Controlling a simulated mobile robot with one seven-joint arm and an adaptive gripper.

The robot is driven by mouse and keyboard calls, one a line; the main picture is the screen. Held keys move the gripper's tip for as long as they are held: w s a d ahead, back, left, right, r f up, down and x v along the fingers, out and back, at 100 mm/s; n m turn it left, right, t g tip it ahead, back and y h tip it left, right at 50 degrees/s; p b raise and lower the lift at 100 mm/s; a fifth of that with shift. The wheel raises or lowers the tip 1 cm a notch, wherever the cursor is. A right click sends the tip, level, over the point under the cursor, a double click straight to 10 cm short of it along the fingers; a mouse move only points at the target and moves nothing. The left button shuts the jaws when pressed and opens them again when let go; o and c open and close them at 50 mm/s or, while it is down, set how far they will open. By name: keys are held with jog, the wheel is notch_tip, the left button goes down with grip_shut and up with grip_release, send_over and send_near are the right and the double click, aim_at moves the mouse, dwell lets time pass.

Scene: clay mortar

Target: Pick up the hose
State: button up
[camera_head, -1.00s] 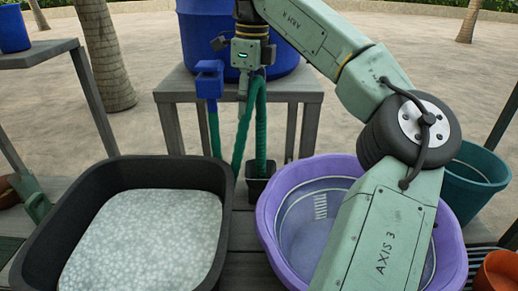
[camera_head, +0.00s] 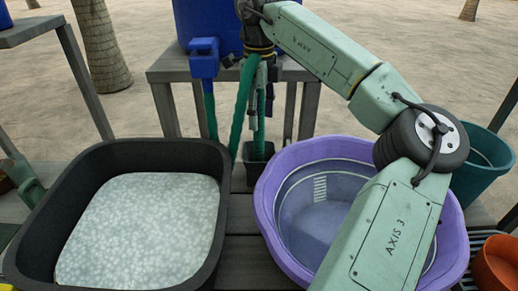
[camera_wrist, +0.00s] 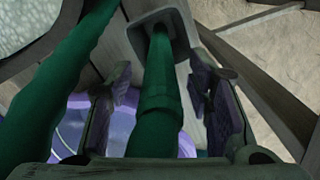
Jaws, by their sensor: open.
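The green hose (camera_head: 242,100) hangs in a loop in front of the blue barrel, with one strand going down into a small dark pot (camera_head: 254,172). My gripper (camera_head: 262,108) points down beside the hose strands above the pot. In the wrist view a hose strand (camera_wrist: 157,105) runs between the two open finger pads of my gripper (camera_wrist: 162,95), with a gap visible on each side. Another hose strand (camera_wrist: 50,85) passes outside the left finger. The pot (camera_wrist: 178,22) shows beyond the fingertips, with the hose entering it.
A black tub (camera_head: 45,225) with pale speckled contents stands left, and a purple basin (camera_head: 268,215) stands right, below my arm. A blue barrel (camera_head: 200,25) and a blue tap (camera_head: 204,58) are behind. A teal bucket (camera_head: 480,175) and an orange pot (camera_head: 497,265) are at right.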

jog(key=shift+f, duration=0.35)
jog(key=shift+c, duration=0.2)
jog(key=c, duration=1.1)
